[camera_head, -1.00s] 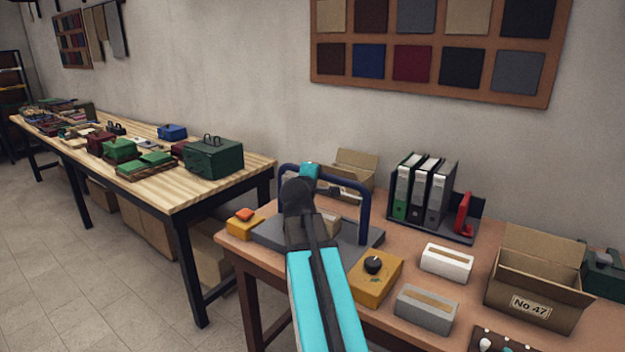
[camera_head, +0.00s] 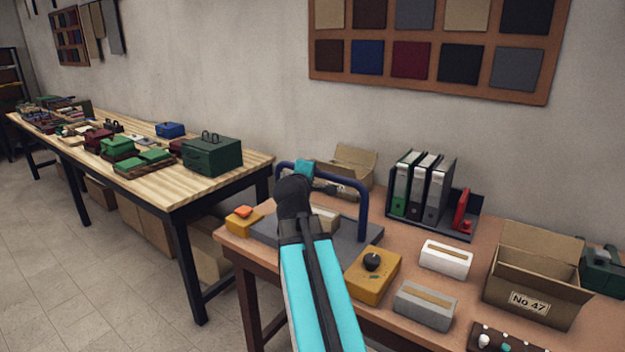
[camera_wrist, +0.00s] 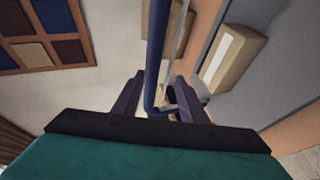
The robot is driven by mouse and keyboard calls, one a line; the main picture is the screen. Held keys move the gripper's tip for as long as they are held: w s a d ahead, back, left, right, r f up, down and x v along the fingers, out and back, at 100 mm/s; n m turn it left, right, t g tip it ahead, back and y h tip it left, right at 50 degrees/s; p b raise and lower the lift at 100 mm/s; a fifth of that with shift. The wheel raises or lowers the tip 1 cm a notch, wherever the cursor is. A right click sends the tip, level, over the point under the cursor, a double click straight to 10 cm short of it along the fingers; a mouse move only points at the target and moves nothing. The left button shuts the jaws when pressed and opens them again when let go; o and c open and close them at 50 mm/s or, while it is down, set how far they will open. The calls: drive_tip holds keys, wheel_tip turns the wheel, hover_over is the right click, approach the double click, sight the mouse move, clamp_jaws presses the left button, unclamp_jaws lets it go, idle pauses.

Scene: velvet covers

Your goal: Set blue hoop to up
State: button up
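The dark blue hoop (camera_head: 364,208) stands raised above a grey base plate (camera_head: 350,255) on the brown table in the head view. In the wrist view the hoop (camera_wrist: 155,60) runs down between the fingers of my gripper (camera_wrist: 158,93). The fingers are apart, with the hoop in the gap, and do not appear closed on it. In the head view my gripper is at the hoop's upper left part, and my wrist hides its left leg and the fingertips.
On the table are an orange control box with a black knob (camera_head: 372,262), an orange-button box (camera_head: 243,216), a white box (camera_head: 445,258), a grey box (camera_head: 425,306), binders (camera_head: 422,187) and an open carton (camera_head: 533,285). A pale block (camera_wrist: 232,58) sits on the plate.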

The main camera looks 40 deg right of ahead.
drive_tip(key=b+v, duration=0.9)
drive_tip(key=v, duration=0.1)
drive_tip(key=shift+s, duration=0.15)
idle(0.5)
drive_tip(key=shift+s, duration=0.1)
idle(0.6)
